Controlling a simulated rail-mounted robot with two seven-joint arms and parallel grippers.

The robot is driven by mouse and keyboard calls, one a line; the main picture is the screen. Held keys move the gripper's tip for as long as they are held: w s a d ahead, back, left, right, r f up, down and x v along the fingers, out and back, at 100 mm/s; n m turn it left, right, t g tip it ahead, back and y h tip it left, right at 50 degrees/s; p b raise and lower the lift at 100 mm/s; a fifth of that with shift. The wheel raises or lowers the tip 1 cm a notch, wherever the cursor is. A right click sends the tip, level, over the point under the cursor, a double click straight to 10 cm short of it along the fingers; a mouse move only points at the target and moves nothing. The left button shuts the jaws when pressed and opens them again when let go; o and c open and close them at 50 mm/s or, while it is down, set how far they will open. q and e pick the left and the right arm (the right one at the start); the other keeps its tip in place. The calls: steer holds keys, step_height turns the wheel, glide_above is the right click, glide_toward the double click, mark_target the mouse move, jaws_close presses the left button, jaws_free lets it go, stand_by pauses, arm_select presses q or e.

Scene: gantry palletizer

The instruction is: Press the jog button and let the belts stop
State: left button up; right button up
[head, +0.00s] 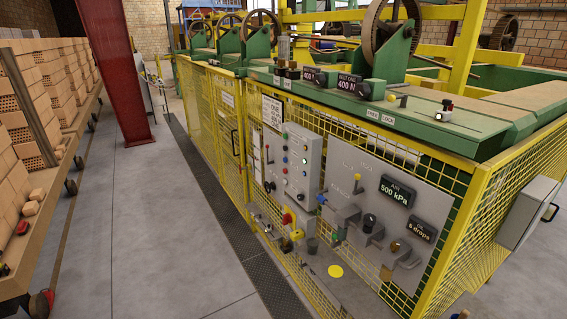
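Large spoked wheels (393,27) stand on top of the frame. I cannot tell from one frame whether the belts are moving. Neither of my grippers is in view.
A grey board (385,205) on the guard carries a "500 kPa" display (396,191) and several fittings. A red emergency-type knob (287,218) sits below the control box. Brick-laden carts (35,195) line the left. A red column (124,75) stands beyond. The grey floor (150,230) between is clear.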

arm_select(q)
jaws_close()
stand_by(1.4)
